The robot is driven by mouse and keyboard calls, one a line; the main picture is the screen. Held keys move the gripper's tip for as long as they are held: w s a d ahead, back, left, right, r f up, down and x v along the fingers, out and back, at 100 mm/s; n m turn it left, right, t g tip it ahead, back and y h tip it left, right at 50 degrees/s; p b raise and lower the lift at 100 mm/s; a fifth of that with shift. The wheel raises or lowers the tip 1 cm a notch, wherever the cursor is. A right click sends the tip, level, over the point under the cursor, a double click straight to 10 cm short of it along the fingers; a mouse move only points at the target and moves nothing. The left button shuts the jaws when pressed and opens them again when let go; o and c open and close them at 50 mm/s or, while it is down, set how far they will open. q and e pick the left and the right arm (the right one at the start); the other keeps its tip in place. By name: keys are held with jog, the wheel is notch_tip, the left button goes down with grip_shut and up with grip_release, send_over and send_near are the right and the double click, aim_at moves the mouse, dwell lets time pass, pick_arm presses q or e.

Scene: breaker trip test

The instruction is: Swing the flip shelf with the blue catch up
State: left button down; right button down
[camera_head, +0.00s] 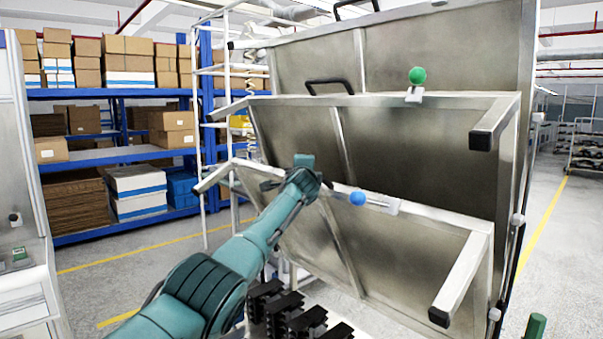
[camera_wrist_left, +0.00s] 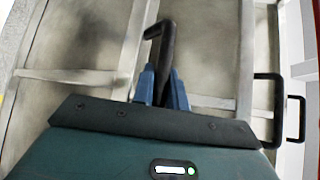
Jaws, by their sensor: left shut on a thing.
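The flip shelf with the blue catch (camera_head: 357,198) is the lowest grey metal panel (camera_head: 400,255) in the head view. It is tilted, its white frame arms sticking out toward me. The blue ball-shaped catch sits on its upper edge. My left gripper (camera_head: 272,185) is at that upper edge, left of the catch, partly hidden by my wrist. In the left wrist view, its blue fingers (camera_wrist_left: 162,88) are shut on a black bar handle (camera_wrist_left: 166,45), which stands on the panel. My right gripper is not in view.
A second tilted shelf (camera_head: 400,150) with a green catch (camera_head: 417,75) and black handle (camera_head: 330,82) hangs above; another panel (camera_head: 440,45) is higher. Black slotted parts (camera_head: 285,310) lie below the lowest shelf. A blue rack (camera_head: 120,95) with boxes stands behind left.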

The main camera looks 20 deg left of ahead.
pick_arm(q)
jog(key=shift+d+r, duration=0.2)
jog(key=shift+r, duration=0.55)
jog(key=c, duration=1.9)
grip_release()
jog(key=o, duration=0.3)
jog(key=shift+w+d+f, duration=0.1)
jog(key=shift+w+f, duration=0.15)
jog(key=shift+w, duration=0.15)
jog(key=shift+o, duration=1)
jog(key=shift+s+f, duration=0.1)
jog(key=shift+s, duration=0.05)
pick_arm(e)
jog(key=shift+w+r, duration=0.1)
pick_arm(q)
jog(key=shift+f, duration=0.2)
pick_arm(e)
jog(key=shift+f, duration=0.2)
